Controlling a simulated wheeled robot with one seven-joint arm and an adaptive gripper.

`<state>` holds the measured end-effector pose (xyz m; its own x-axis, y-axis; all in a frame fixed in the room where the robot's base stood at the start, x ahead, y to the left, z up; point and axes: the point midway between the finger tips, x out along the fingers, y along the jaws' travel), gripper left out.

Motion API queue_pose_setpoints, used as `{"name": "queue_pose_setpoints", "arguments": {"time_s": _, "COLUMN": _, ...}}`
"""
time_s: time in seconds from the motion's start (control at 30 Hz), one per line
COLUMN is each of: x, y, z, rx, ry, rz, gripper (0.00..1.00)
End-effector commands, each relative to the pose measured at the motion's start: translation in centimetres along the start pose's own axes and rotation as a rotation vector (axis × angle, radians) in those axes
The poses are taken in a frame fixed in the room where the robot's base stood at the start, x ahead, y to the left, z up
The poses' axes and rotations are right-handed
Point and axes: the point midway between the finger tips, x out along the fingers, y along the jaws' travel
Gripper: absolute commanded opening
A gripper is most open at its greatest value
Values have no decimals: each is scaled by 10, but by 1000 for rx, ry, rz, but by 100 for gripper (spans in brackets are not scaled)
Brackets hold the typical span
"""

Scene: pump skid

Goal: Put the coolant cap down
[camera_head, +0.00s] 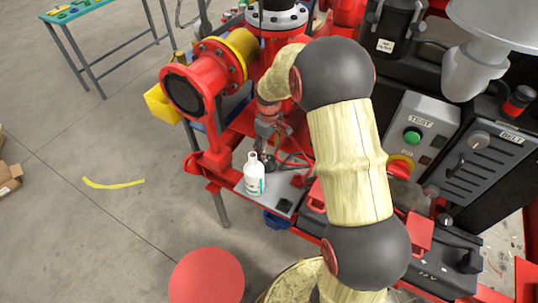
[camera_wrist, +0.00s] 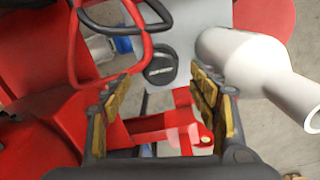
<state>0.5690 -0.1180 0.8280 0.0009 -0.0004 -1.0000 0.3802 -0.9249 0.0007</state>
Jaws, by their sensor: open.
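A round black cap (camera_wrist: 161,66) with a raised bar across its top, which looks like the coolant cap, lies on a grey tray (camera_wrist: 196,22). In the head view a small dark piece (camera_head: 285,205) at the tray's front right corner seems to be the same cap. My gripper (camera_wrist: 160,88) is open, with nothing between its yellow-padded fingers. The cap shows beyond the fingertips, between them and apart from them.
A white bottle (camera_head: 254,178) stands on the tray, close to my right finger in the wrist view (camera_wrist: 262,72). A red pipe flange (camera_head: 203,88) rises behind the tray. Control boxes (camera_head: 420,135) stand to the right.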

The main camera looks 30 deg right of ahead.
Motion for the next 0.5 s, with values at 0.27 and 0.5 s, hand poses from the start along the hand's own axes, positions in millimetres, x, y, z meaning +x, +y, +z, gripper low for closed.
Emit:
{"name": "queue_pose_setpoints", "arguments": {"time_s": 0.27, "x": -50, "y": 0, "z": 0, "rx": 0, "ry": 0, "rz": 0, "gripper": 60}}
{"name": "queue_pose_setpoints", "arguments": {"time_s": 0.5, "x": -72, "y": -4, "z": 1, "rx": 6, "ry": 8, "rz": 5, "gripper": 60}}
